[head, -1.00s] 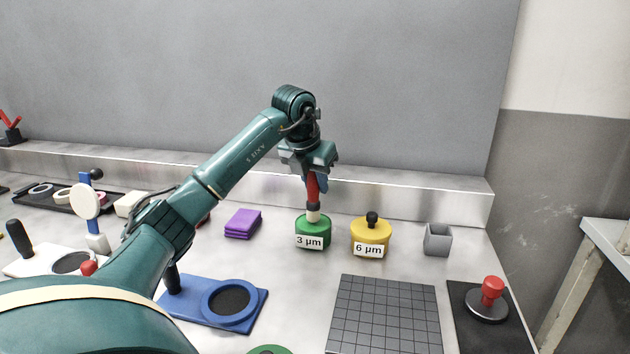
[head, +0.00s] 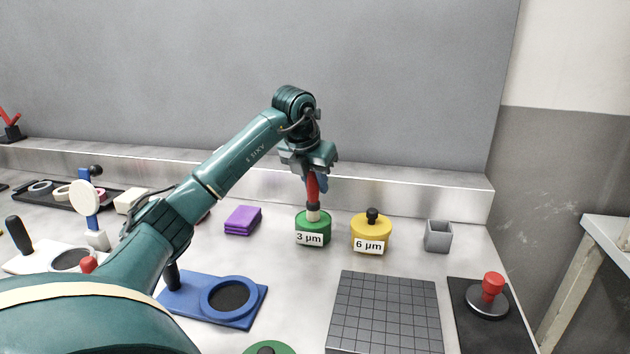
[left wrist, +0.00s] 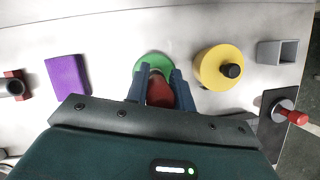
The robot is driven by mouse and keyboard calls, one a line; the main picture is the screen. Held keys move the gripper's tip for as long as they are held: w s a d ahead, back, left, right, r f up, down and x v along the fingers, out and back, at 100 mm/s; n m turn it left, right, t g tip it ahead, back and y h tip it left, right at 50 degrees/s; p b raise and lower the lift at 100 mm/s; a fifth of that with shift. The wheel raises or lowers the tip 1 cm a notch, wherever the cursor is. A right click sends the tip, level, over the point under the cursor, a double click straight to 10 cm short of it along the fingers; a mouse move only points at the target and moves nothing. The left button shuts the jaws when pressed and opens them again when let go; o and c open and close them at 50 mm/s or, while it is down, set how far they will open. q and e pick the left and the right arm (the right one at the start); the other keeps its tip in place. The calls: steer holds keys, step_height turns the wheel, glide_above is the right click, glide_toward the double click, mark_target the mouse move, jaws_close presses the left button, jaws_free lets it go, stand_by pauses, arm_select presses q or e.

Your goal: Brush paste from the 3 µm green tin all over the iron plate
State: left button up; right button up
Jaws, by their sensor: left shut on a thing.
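The green tin (head: 313,234), labelled 3 µm, stands on the bench left of the yellow tin; it also shows in the left wrist view (left wrist: 153,59). My left gripper (head: 316,176) is shut on the red handle of a brush (head: 313,190), held upright over the green tin. The brush's pale lower end (head: 313,215) is at the tin's top; I cannot tell how deep it reaches. In the left wrist view the red handle (left wrist: 159,92) sits between the blue fingers. The gridded dark grey iron plate (head: 385,312) lies in front, bare on top. My right gripper is not in view.
The yellow 6 µm tin (head: 371,234) with a black knob stands close right of the green tin. A grey square cup (head: 438,236), a red-knobbed weight (head: 488,297) on a dark mat, purple pads (head: 243,220) and a blue fixture (head: 212,299) stand around. A raised ledge runs behind.

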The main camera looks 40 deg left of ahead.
arm_select(q)
steer(key=shift+f, duration=0.1)
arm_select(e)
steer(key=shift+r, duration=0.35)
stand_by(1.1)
arm_select(q)
steer(key=shift+r+p, duration=0.6)
steer(key=shift+p, duration=0.35)
steer(key=shift+r+p, duration=0.7)
steer(key=shift+r, duration=0.1)
steer(key=shift+r+p, duration=0.65)
steer(key=shift+p, duration=0.05)
step_height(320, 180, up, 3)
steer(key=p, duration=0.2)
steer(key=shift+f+p, duration=0.2)
steer(key=shift+p, duration=0.15)
steer(key=shift+r, duration=0.25)
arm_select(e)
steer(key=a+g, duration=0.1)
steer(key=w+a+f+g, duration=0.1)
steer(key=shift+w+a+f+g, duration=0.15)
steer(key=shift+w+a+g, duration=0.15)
arm_select(q)
steer(key=shift+s+f, duration=0.1)
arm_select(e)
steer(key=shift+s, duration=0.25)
